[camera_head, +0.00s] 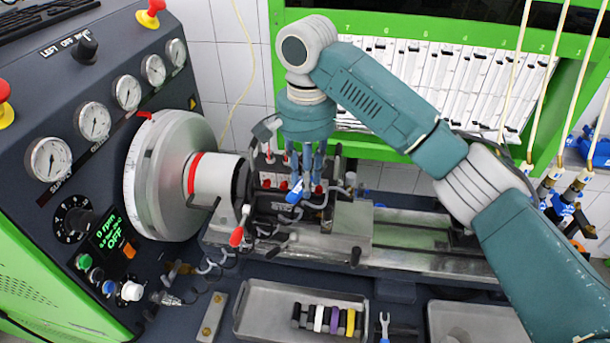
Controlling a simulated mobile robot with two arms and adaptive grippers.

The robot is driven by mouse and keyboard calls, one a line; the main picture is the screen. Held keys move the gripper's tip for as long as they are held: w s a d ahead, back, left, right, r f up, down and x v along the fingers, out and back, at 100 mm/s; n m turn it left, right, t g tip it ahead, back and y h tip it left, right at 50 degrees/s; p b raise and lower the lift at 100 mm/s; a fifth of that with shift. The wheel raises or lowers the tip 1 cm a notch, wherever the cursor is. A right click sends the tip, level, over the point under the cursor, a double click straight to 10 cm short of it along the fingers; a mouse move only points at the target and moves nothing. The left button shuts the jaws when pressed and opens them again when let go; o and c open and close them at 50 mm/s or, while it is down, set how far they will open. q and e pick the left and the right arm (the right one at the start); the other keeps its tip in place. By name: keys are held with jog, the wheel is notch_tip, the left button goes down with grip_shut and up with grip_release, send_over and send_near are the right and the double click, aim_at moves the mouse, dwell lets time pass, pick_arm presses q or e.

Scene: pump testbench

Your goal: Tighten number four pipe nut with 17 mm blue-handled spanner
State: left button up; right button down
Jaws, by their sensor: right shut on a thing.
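My right gripper (305,168) reaches down from the upper middle over the pump, with its fingers pointing down. It is shut on a blue-handled spanner (295,192), of which only a short blue part shows below the fingers. The pump (285,210) is clamped on the bench with several curved metal pipes at its front. The spanner is among or just above these pipes. The pipe nuts are small and partly hidden by the gripper, so I cannot tell which nut the spanner is at or whether it is seated. My left gripper is not in view.
A round flywheel (160,175) stands left of the pump beside the gauge panel (95,120). A metal tray (265,300) with several coloured items is at the front, and another spanner (384,325) lies right of it. A second tray (475,322) is at the lower right. Hoses hang at the right.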

aim_at(292, 195)
jog(key=shift+s+a, duration=0.1)
jog(key=shift+s, duration=0.05)
jog(key=shift+s+a, duration=0.45)
jog(key=shift+s, duration=0.3)
jog(key=shift+s+a, duration=0.4)
jog(key=shift+s, duration=0.3)
jog(key=shift+s+a, duration=0.45)
jog(key=shift+s, duration=0.3)
jog(key=s+r, duration=0.1)
jog(key=a+r, duration=0.1)
jog(key=r, duration=0.1)
jog(key=s+r, duration=0.1)
jog(key=r, duration=0.1)
jog(key=shift+s+a, duration=0.3)
jog(key=shift+s, duration=0.05)
